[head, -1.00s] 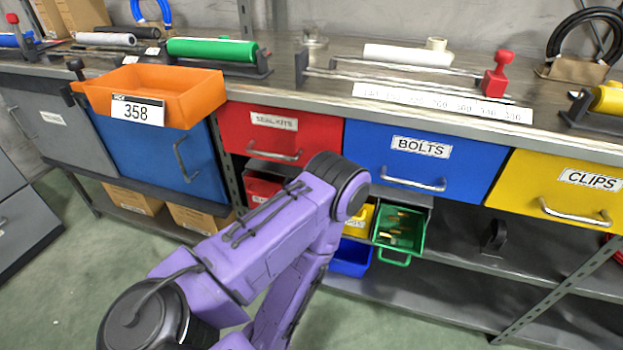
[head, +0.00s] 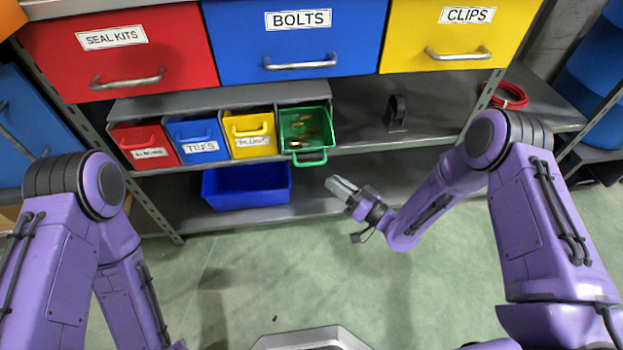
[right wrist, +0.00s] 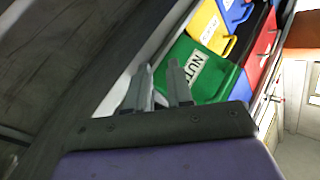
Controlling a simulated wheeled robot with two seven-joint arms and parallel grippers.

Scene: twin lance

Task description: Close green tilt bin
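The green tilt bin (head: 306,127) is the rightmost of a row of small bins under the blue BOLTS drawer. It is tilted out, with small brass-coloured pieces inside and its handle (head: 309,158) at the lower front. In the right wrist view its labelled green front (right wrist: 185,62) lies just beyond the fingers. My right gripper (head: 341,186) is below and right of the bin, apparently not touching it. In the right wrist view its two fingers (right wrist: 158,82) stand apart with nothing held. My left arm shows at the left, but its gripper is out of view.
Red (head: 146,146), blue (head: 198,140) and yellow (head: 250,134) small bins sit left of the green one. A blue open tray (head: 246,187) is on the shelf below. A dark bracket-like object (head: 396,112) stands on the shelf to the right.

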